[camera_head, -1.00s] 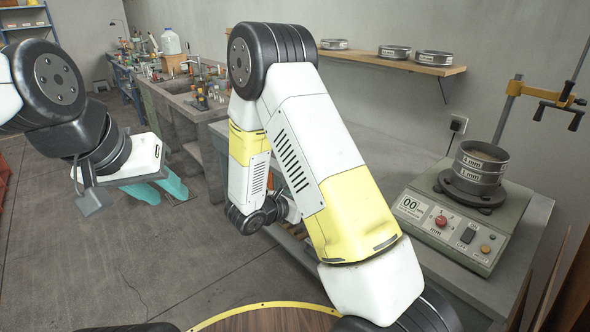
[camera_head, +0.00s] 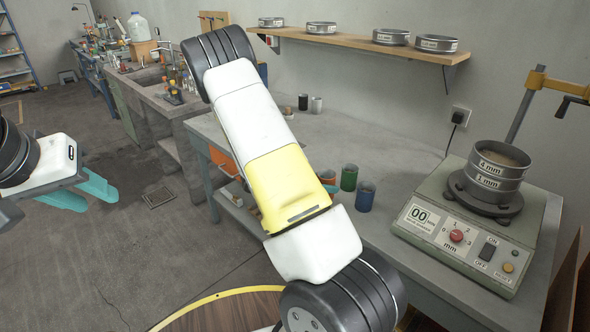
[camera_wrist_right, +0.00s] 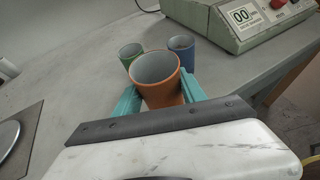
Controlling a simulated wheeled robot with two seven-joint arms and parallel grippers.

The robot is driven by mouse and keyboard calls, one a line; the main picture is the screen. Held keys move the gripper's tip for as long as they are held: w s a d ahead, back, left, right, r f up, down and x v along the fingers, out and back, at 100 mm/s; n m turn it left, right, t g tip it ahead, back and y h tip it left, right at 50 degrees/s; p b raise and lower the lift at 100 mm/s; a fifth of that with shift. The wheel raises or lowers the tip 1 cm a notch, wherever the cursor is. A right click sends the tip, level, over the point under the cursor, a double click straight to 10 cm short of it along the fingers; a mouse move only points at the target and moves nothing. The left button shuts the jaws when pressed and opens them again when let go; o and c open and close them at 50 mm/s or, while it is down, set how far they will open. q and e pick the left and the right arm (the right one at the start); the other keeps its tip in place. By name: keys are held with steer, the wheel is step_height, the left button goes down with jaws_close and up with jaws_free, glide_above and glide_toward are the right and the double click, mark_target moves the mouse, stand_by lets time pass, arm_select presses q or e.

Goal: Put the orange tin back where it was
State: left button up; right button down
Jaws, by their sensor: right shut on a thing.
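The orange tin (camera_wrist_right: 160,88) is open-topped and upright in the right wrist view. My right gripper (camera_wrist_right: 158,92) has its teal fingers on either side of the tin, shut on it. I cannot tell whether its base touches the bench. In the head view my right arm hides most of this gripper. A green tin (camera_head: 349,178) and a blue tin (camera_head: 365,197) stand on the bench close by; the right wrist view shows the green tin (camera_wrist_right: 130,54) and the blue tin (camera_wrist_right: 183,52) just beyond the orange one. My left gripper (camera_head: 85,194) is open and empty over the floor.
A sieve shaker (camera_head: 470,225) with stacked sieves stands right of the tins. A dark cup (camera_head: 303,102) and a grey cup (camera_head: 317,105) stand farther back on the bench. A wall shelf (camera_head: 360,42) holds several sieves. A dark plate (camera_wrist_right: 22,125) lies left in the wrist view.

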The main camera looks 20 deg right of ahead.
steer(key=w+d, duration=0.1)
steer(key=w, duration=0.4)
steer(key=w+d+f, duration=0.1)
steer(key=w, duration=0.4)
steer(key=w+d, duration=0.2)
steer(key=w, duration=0.3)
steer(key=shift+w+f, duration=0.1)
steer(key=shift+f, duration=1.9)
steer(key=shift+f, duration=0.1)
steer(key=c, duration=0.7)
jaws_free()
steer(key=shift+o, duration=0.2)
